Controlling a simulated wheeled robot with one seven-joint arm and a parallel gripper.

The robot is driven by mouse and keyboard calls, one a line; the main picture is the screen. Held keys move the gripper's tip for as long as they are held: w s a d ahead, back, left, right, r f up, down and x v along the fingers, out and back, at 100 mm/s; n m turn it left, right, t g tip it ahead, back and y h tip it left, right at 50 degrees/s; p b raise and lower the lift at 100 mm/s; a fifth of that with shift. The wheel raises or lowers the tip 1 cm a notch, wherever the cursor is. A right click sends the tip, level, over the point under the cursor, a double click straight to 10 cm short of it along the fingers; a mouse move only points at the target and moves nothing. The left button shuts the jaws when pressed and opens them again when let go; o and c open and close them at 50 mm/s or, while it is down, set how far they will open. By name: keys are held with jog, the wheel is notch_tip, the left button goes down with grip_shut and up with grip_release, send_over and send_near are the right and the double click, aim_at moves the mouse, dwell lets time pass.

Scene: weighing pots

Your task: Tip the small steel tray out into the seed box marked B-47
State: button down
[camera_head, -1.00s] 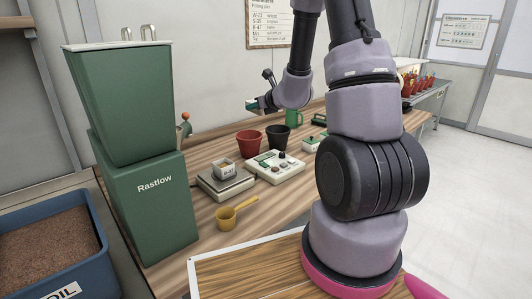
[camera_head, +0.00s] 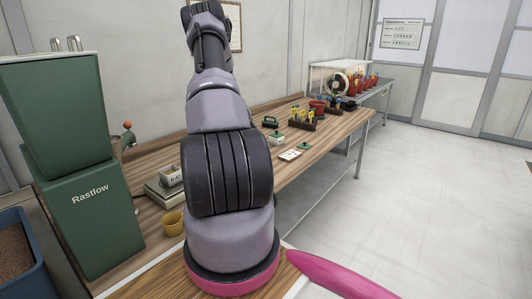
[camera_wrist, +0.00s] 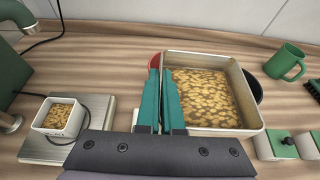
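In the wrist view the small steel tray (camera_wrist: 249,113) holds a layer of flat brown seeds. It looks level and raised, covering parts of a red and a dark pot. My gripper (camera_wrist: 163,78) has its green fingers on either side of the tray's left wall, shut on it. A small pale box (camera_wrist: 42,125) with brown seeds inside stands on the scale, left of and apart from my gripper. In the head view this box (camera_head: 171,176) carries a label that seems to read B-47. My gripper and the tray are hidden behind my arm there.
The scale (camera_wrist: 92,123) has a steel plate. A green mug (camera_wrist: 286,62) stands right of the tray. Seedling trays (camera_head: 302,122) stand farther right.

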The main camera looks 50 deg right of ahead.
jog(key=s+d+f+h, duration=0.1)
jog(key=s+d+f, duration=0.6)
jog(key=s+d, duration=0.3)
jog(key=s+d+f, duration=0.7)
jog(key=d+f, duration=0.1)
jog(key=d, duration=0.3)
jog(key=w+a+r, duration=0.4)
jog(key=a+r, duration=0.1)
jog(key=a, duration=1.3)
jog(key=w+a+r, duration=0.5)
jog(key=a+r, duration=0.1)
jog(key=a, duration=1.2)
jog(key=w+a+r, duration=0.4)
jog(key=a+r, duration=0.1)
jog(key=a, duration=1.2)
jog(key=w+d+m+g+y, duration=0.8)
jog(key=d+m+g+y, duration=0.1)
jog(key=g+y, duration=0.2)
jog(key=shift+w+g+y, duration=0.15)
jog(key=shift+g+y, duration=0.15)
jog(key=shift+y, duration=0.4)
